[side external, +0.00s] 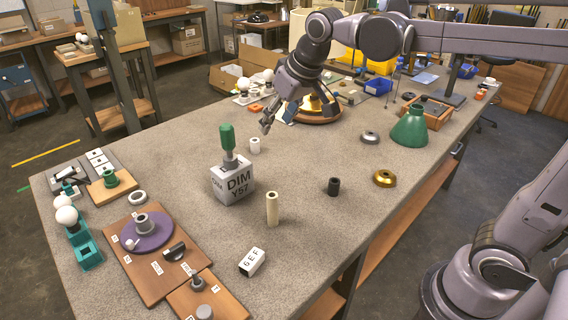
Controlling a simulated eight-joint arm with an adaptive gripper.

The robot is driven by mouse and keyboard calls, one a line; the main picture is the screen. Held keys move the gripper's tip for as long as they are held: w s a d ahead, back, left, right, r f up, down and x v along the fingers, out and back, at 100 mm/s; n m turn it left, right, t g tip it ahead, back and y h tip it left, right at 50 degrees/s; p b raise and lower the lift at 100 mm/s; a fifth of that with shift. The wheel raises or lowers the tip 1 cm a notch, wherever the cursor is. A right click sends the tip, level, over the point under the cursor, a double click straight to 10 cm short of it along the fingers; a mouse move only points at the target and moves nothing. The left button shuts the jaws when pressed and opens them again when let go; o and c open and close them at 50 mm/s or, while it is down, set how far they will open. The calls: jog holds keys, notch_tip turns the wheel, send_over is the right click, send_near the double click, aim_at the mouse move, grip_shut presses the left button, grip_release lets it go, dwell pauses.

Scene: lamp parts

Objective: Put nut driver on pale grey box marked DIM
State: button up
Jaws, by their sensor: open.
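The nut driver (227,137) has a green handle and a grey lower end. It stands upright, handle up, on top of the pale grey box marked DIM (238,184). The box sits on the grey tabletop left of the middle and also reads Y57. My gripper (266,126) is open, above the table to the right of the nut driver's handle and apart from it. Nothing shows between its fingers.
A white cylinder (255,146) stands close below my gripper. A cream tube (272,208) and a white GEF block (252,262) are nearer the front. A black cylinder (334,187), a brass ring (384,178) and a green lampshade (409,127) are to the right.

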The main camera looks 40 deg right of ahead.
jog(key=s+d+f+t, duration=0.1)
jog(key=s+d+f, duration=0.1)
jog(key=s+f, duration=0.3)
jog(key=s+d+f, duration=0.2)
jog(key=s+f, duration=0.3)
jog(key=s, duration=0.5)
jog(key=shift+s+t, duration=0.25)
jog(key=shift+t, duration=0.15)
